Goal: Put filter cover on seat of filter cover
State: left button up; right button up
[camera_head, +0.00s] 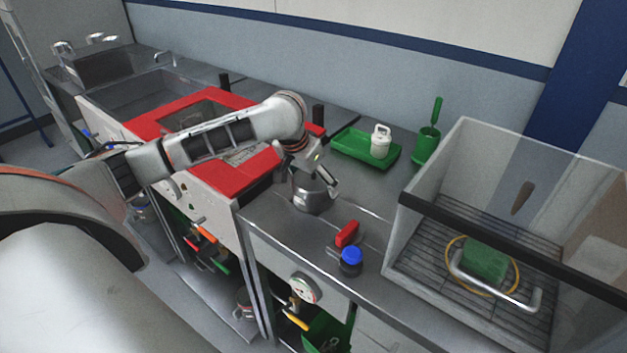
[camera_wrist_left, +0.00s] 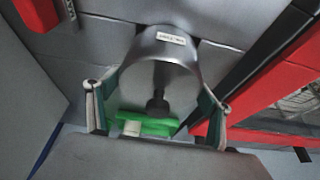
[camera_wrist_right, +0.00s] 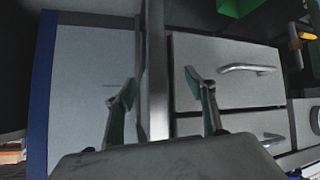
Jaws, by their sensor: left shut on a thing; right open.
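A grey metal cylinder with a white label, seemingly the filter cover (camera_head: 309,198), is at the counter's front section, right of the red-framed unit. My left gripper (camera_head: 318,183) comes down over it and is shut on it. In the left wrist view the filter cover (camera_wrist_left: 160,52) lies between the fingers of the left gripper (camera_wrist_left: 157,112), with a dark knob-like part in its middle. I cannot tell whether its base touches the counter. I cannot make out the seat of the filter cover. My right gripper (camera_wrist_right: 160,88) is open and empty before pale cabinet fronts.
A red block (camera_head: 347,234) and a blue-capped item (camera_head: 351,256) are near the front edge. A green tray (camera_head: 351,153) with a white container (camera_head: 380,139) and a green holder (camera_head: 425,147) stand behind. A clear-walled box (camera_head: 420,240) stands at right.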

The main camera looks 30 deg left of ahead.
pick_arm(q)
jog(key=o, duration=1.4)
jog(key=shift+c, duration=0.2)
jog(key=v, duration=1.2)
